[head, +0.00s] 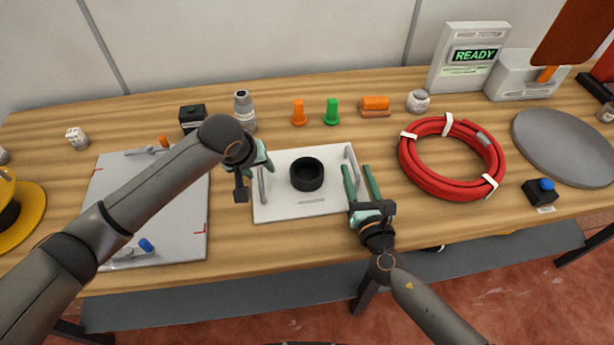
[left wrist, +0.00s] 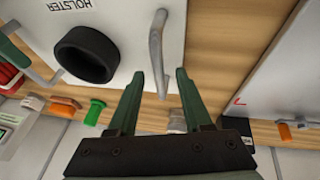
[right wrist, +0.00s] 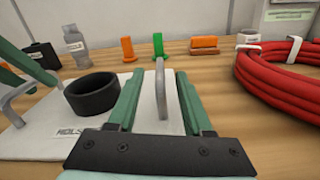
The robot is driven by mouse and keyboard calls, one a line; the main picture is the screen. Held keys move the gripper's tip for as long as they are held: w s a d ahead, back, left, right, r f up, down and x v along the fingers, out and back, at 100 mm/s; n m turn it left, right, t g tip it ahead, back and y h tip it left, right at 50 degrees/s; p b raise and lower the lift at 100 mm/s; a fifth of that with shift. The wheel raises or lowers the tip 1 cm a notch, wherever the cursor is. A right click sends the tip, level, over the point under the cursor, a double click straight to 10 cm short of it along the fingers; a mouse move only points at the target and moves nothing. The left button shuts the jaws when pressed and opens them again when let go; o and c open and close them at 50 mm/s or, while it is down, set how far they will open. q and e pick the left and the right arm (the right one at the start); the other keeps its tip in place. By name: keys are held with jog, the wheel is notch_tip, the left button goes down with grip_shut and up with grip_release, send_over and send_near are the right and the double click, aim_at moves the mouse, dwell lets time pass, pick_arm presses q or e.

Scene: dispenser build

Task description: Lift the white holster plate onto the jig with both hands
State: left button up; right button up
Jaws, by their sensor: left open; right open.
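The white holster plate (head: 287,208) lies flat on the table, with a black ring (head: 307,174) and a grey bar handle at each side. My left gripper (head: 259,160) is open at the left handle (left wrist: 156,50), which shows between its fingertips in the left wrist view. My right gripper (head: 358,170) is open at the right handle (head: 352,165); that handle (right wrist: 161,90) stands between its fingers in the right wrist view. A pale grey board with red corner marks (head: 180,215), seemingly the jig, lies to the left, partly hidden by my left arm.
A red hose coil (head: 408,165) lies right of the plate. Behind stand a grey bottle (head: 244,112), an orange peg (head: 298,113), a green peg (head: 332,112) and a black box (head: 192,117). A blue-ended tool (head: 145,245) lies at the board's front edge.

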pick_arm(q)
jog(key=shift+w+f, duration=0.25)
jog(key=shift+f, duration=0.3)
pick_arm(e)
jog(key=shift+w+a, duration=0.1)
jog(key=shift+w, duration=0.5)
pick_arm(q)
jog(key=shift+c, duration=0.3)
pick_arm(e)
jog(key=shift+c, duration=0.2)
pick_arm(q)
grip_shut()
pick_arm(e)
grip_shut()
pick_arm(q)
jog(key=shift+d, duration=0.1)
jog(key=shift+r, duration=0.25)
pick_arm(e)
jog(key=shift+a+r, duration=0.1)
jog(key=shift+r, duration=0.1)
